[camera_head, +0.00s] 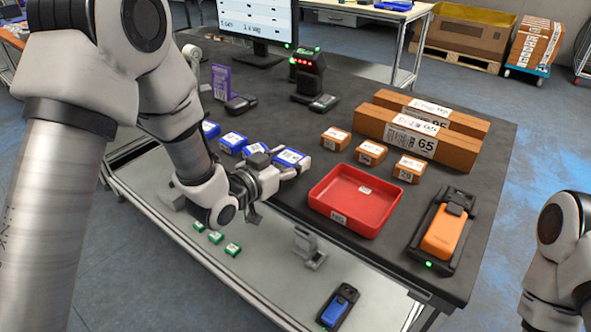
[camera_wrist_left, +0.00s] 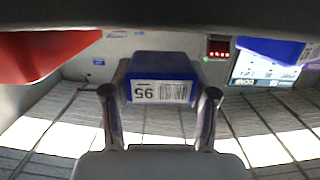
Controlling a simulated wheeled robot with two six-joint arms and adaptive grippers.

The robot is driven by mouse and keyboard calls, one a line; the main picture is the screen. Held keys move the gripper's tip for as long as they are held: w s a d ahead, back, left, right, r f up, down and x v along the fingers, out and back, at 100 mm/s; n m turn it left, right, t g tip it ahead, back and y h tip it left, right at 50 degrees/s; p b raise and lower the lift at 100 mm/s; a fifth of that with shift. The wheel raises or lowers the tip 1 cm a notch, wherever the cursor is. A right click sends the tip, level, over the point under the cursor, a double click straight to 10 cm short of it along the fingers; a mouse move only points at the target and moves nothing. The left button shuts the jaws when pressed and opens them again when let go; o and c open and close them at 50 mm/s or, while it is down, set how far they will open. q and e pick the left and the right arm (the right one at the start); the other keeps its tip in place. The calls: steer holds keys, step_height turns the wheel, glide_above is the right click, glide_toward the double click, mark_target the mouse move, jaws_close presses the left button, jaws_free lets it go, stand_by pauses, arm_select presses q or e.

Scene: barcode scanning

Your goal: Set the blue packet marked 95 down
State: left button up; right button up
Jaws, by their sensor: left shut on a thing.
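The blue packet marked 95 (camera_wrist_left: 158,78) is between the two fingers of my left gripper (camera_wrist_left: 160,98) in the left wrist view, with its white barcode label facing the camera. In the head view the packet (camera_head: 291,157) is at the right end of a row of blue packets, and my left gripper (camera_head: 284,173) is shut on it from the near side. The packet is over or on the dark table (camera_head: 330,108) near its front edge; I cannot tell whether it touches the top. My right gripper is out of view.
A red tray (camera_head: 325,205) stands just right of the packet. Other blue packets (camera_head: 232,143) lie to its left, and small brown boxes (camera_head: 371,152) behind the tray. An orange scanner (camera_head: 444,234) sits in its cradle at the right. Green packets (camera_head: 215,238) lie on the lower shelf.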

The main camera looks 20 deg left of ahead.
mark_target(295, 179)
arm_select(q)
steer(key=shift+w+d, duration=0.3)
steer(key=shift+d, duration=0.3)
step_height(295, 179, down, 3)
steer(key=shift+r, duration=0.1)
steer(key=shift+w+a+f, duration=0.1)
steer(key=shift+a+f, duration=0.05)
steer(key=shift+f, duration=0.15)
steer(key=o, duration=1.3)
steer(key=shift+f, duration=0.15)
